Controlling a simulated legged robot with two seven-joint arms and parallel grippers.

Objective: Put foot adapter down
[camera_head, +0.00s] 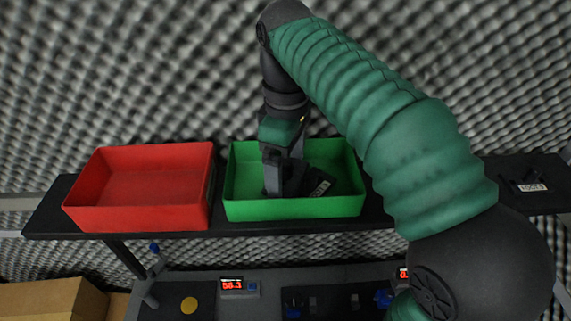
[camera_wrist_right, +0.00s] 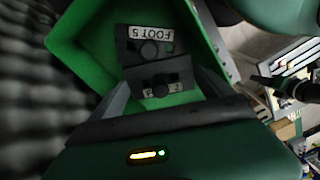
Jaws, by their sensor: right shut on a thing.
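My right gripper (camera_head: 275,188) reaches down into the green bin (camera_head: 295,209). In the right wrist view my right gripper (camera_wrist_right: 157,88) is shut on a dark foot adapter (camera_wrist_right: 175,78) with a round knob and small white labels, partly covered. A second dark adapter (camera_wrist_right: 133,46), labelled "FOOT 5", lies in the green bin (camera_wrist_right: 95,45) just beyond it. In the head view a dark labelled piece (camera_head: 345,183) shows in the bin right of the fingers; I cannot tell which adapter it is. Whether the held adapter touches the bin floor is unclear. My left gripper is out of view.
An empty red bin (camera_head: 140,190) stands left of the green one on a dark shelf (camera_head: 50,215). Another dark labelled piece (camera_head: 528,187) lies at the shelf's right.

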